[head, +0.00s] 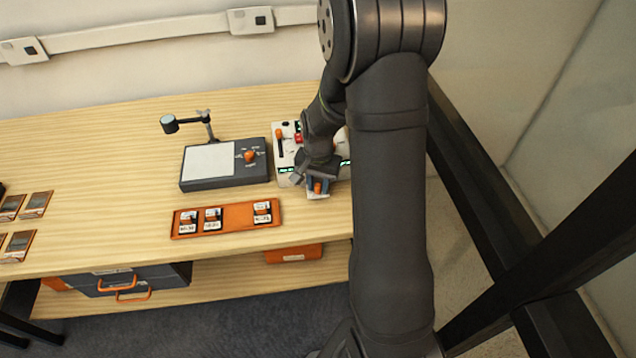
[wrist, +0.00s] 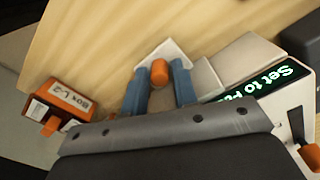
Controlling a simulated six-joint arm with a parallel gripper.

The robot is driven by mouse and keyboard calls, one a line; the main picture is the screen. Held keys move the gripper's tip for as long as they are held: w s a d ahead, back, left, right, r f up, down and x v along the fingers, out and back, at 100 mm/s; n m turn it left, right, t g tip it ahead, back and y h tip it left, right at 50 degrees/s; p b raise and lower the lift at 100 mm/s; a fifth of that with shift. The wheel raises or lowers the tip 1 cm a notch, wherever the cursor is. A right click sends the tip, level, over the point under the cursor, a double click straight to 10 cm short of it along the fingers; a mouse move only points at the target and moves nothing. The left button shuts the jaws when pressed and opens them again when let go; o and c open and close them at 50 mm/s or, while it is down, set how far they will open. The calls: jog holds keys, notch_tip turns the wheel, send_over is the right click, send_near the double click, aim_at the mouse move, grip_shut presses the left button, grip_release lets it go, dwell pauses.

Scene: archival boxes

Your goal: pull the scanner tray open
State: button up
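The scanner tray (wrist: 178,50) is a white plate with an upright orange knob (wrist: 159,72), at the front of the white scanner (head: 285,160). The tray also shows in the head view (head: 318,196), below my gripper. My gripper (wrist: 159,78) points down at it, with one blue finger on each side of the knob. The fingers are close to the knob, but I cannot tell whether they touch it. In the head view my arm hides part of the scanner. Its green display (wrist: 270,80) reads "Set to P…", with the rest covered.
A dark grey device (head: 225,184) with a white plate and an orange knob stands left of the scanner. An orange tray (head: 238,215) with several labelled cartridges lies in front of it. An orange box (wrist: 62,100) labelled "Box L-2" sits below the bench edge.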

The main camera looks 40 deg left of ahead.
grip_shut()
jog(key=s+d, duration=0.6)
jog(key=shift+s+d, duration=0.15)
jog(key=shift+o, duration=2)
grip_release()
jog(key=shift+r, duration=0.15)
notch_tip(320, 180, up, 17)
notch_tip(320, 180, down, 17)
jog(key=shift+f, duration=0.15)
